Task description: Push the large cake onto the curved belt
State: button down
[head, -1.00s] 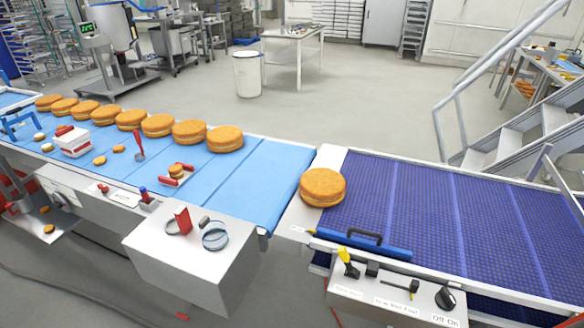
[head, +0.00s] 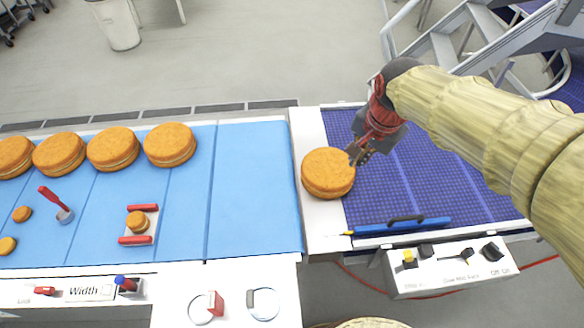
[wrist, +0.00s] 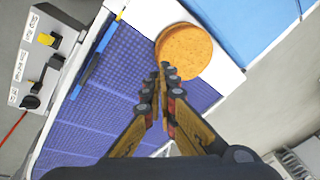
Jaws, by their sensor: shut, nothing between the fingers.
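The large cake (head: 328,173), a round golden-brown filled cake, straddles the white transfer plate (head: 309,128) and the near edge of the dark blue curved belt (head: 435,180). In the wrist view the cake (wrist: 184,52) lies just beyond my fingertips. My gripper (head: 357,155) is shut and empty. It is over the blue belt at the cake's right side, very close to it; I cannot tell whether it touches. My gripper also shows in the wrist view (wrist: 166,70), its fingers pointing at the cake's edge.
The light blue belt (head: 255,190) left of the plate carries several similar cakes (head: 170,145). A switch box (head: 450,268) is in front. Metal stairs (head: 470,50) stand behind.

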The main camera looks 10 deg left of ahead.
aim_at(344, 169)
jog(key=w+a+f+m+g+p, duration=0.2)
jog(key=w+a+f+m+p, duration=0.3)
jog(key=w+a, duration=0.45)
jog(key=a+f+m+g+p, duration=0.1)
jog(key=a+f+m+p, duration=0.3)
jog(key=a+f, duration=0.8)
jog(key=shift+h, duration=0.4)
jog(key=f, duration=1)
jog(key=shift+w, duration=0.3)
jog(key=d, duration=0.2)
jog(key=w+d, duration=0.1)
jog(key=d, duration=0.1)
jog(key=shift+r, duration=0.1)
jog(key=w+d, duration=0.1)
jog(key=d, duration=0.4)
jog(key=w+d+b, duration=0.1)
jog(key=d, duration=0.5)
jog(key=w+d, duration=0.1)
jog(key=d, duration=0.4)
jog(key=shift+w+d+b, duration=0.25)
jog(key=shift+w+b, duration=0.15)
